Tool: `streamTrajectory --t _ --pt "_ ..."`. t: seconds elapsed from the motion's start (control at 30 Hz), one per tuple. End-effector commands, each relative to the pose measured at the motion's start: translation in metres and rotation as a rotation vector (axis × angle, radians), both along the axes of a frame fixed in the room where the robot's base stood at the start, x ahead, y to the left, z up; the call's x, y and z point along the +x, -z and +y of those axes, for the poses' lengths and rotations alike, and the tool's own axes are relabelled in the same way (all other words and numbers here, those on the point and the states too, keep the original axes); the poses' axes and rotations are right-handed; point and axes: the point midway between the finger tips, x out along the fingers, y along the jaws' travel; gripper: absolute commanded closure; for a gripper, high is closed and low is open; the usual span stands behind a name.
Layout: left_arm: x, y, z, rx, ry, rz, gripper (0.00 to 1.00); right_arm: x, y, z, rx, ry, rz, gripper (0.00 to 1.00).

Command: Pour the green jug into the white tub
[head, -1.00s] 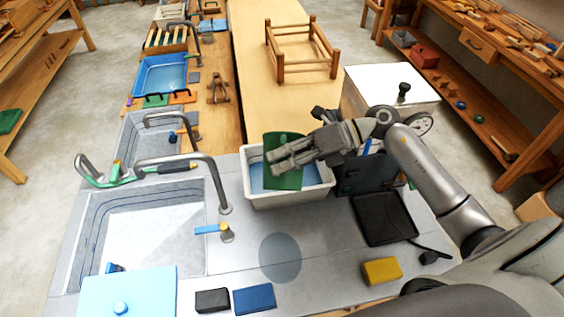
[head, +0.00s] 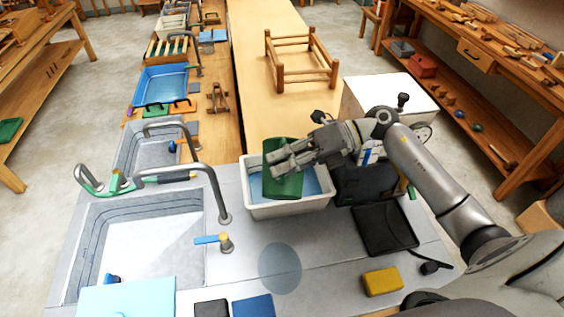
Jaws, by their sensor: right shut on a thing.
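The green jug (head: 285,184) is over the white tub, in the grip of my right gripper (head: 289,157). It looks tilted, but its mouth is hard to make out and the fingers cover part of its top. The white tub (head: 290,210) stands on the grey counter right of the sink, with blue inside that looks like water. The jug hides the tub's middle; I cannot tell whether they touch or whether anything is flowing. My left gripper is not in view.
A sink (head: 150,240) with a curved tap (head: 205,180) lies left of the tub. A black flat device (head: 384,229) and a yellow sponge-like block (head: 383,282) lie to the right. A dark box (head: 362,183) stands beside the tub. The counter's front middle is mostly clear.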

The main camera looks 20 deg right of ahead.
Motion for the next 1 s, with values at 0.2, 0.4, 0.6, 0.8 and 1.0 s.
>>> streamTrajectory --t 0.2,0.4,0.6,0.8,1.0 --pt "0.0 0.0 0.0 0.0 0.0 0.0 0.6 0.001 -0.002 -0.001 0.004 0.001 0.004 1.0" --pt "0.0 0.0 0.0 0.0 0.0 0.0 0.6 0.005 -0.004 -0.003 0.02 -0.001 0.031 1.0" --pt "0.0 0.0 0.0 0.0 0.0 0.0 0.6 0.01 -0.008 -0.005 0.035 0.0 0.06 1.0" --pt "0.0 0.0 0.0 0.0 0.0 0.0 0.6 0.014 -0.011 -0.008 0.05 0.0 0.088 1.0" --pt "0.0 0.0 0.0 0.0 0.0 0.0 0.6 0.018 -0.013 -0.01 0.066 0.0 0.117 1.0"
